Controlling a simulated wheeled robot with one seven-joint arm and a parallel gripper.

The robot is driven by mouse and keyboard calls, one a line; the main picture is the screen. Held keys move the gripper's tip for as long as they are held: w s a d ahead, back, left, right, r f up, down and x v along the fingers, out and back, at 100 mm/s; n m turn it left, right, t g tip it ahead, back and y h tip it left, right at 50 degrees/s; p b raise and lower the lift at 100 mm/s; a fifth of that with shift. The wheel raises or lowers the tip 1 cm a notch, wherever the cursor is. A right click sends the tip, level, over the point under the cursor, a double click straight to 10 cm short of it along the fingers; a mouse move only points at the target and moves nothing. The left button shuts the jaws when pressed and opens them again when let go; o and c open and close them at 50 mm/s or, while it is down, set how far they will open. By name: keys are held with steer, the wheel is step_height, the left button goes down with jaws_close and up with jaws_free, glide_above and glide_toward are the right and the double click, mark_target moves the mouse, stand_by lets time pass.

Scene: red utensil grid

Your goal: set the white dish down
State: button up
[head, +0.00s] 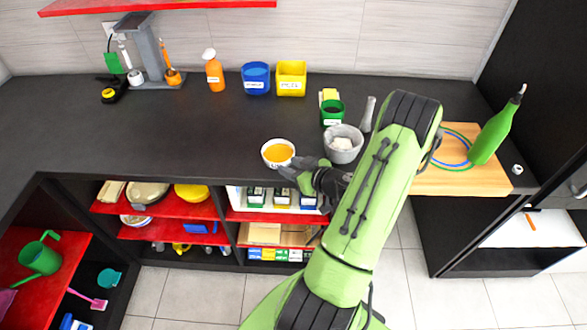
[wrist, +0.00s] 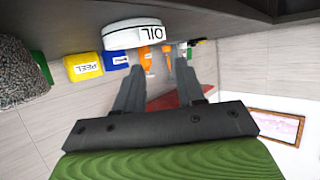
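The white dish (head: 277,153) holds something orange-yellow and stands upright near the front edge of the dark counter, left of the grey bowl. My gripper (head: 296,168) is at the dish's lower right side, by the counter edge. In the wrist view my gripper (wrist: 158,68) has its two fingers apart with nothing between them. The fingertips are close to the dish's rim; whether they touch it I cannot tell.
A grey bowl (head: 343,145) and a green cup (head: 332,112) stand to the right. Blue (head: 256,79) and yellow (head: 291,79) bins and an orange bottle (head: 214,72) stand along the wall. The counter left of the dish is clear. Red shelves (head: 165,232) lie below.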

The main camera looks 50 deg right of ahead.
steer(key=w+a+r+n+g+y, duration=0.1)
steer(key=a+r+n+g+y, duration=0.3)
steer(key=a, duration=0.7)
steer(key=w+a+r+n+g+y, duration=0.1)
steer(key=a+r+n+g, duration=0.15)
steer(key=a+r, duration=0.6)
steer(key=s+a+r+m+h, duration=0.1)
steer(key=s+a+r+m, duration=0.1)
steer(key=s, duration=0.5)
steer(key=s+a+r+m+g+h, duration=0.1)
steer(key=s+a+r+m+h, duration=0.1)
steer(key=s+a+r, duration=0.3)
steer(key=shift+s+a+m+h, duration=0.3)
steer(key=shift+s+a+m, duration=0.3)
steer(key=shift+s, duration=0.45)
